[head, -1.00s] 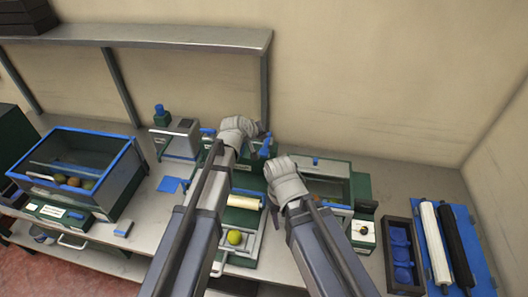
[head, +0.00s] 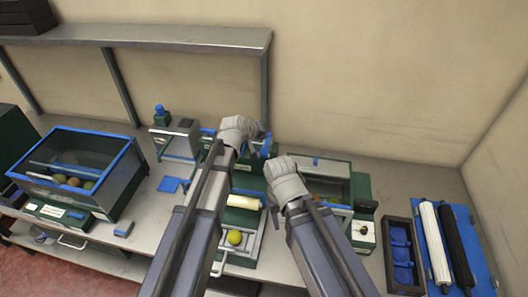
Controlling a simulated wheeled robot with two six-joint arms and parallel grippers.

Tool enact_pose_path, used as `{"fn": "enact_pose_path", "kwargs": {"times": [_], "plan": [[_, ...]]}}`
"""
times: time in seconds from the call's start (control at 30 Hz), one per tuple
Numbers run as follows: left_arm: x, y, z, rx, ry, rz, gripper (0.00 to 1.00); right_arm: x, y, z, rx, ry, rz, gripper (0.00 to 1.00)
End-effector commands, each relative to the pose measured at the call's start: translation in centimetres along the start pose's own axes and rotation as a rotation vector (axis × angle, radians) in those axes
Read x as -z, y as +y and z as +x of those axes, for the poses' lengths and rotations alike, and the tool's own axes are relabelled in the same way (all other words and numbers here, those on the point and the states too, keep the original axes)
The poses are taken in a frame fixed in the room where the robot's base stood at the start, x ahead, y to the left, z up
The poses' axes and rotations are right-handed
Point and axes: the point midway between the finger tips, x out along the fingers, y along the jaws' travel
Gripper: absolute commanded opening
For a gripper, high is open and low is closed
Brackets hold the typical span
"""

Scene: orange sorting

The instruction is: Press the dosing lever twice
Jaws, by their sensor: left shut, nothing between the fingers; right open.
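My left gripper (head: 258,147) is shut and empty, at a green-and-blue device (head: 210,142) behind the middle of the bench. The arm and wrist cover much of this device, and I cannot tell whether the fingers touch it. Blue parts show on both sides of the wrist; I cannot make out which part is the dosing lever. My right gripper (head: 272,208) is open and empty, lower and to the right, above the area between a tray with a yellow-green fruit (head: 234,237) and a green bin (head: 338,186).
A clear blue-rimmed bin (head: 122,165) with several fruits stands at left. A grey stand (head: 178,142) and blue-capped bottle (head: 161,115) are behind it. A dark tray with blue items (head: 401,253) and a blue board (head: 466,222) with rollers lie at right. A shelf (head: 180,38) hangs above.

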Motion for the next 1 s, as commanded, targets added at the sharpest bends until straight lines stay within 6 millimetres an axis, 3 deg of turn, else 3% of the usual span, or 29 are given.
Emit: {"fn": "enact_pose_path", "kwargs": {"times": [0.5,0.83,1.0], "plan": [[0.1,0.1,-0.1,0.0,0.0,0.0,0.0,0.0,0.0,-0.1,0.0,0.0,0.0,0.5],[1.9,1.9,-2.6,0.0,0.0,0.0,0.0,-0.2,0.3,-3.7,0.002,-0.001,0.009,0.5],[2.0,2.0,-2.7,0.0,0.0,0.0,0.0,-0.3,0.3,-3.9,0.003,-0.002,0.011,0.5]]}}
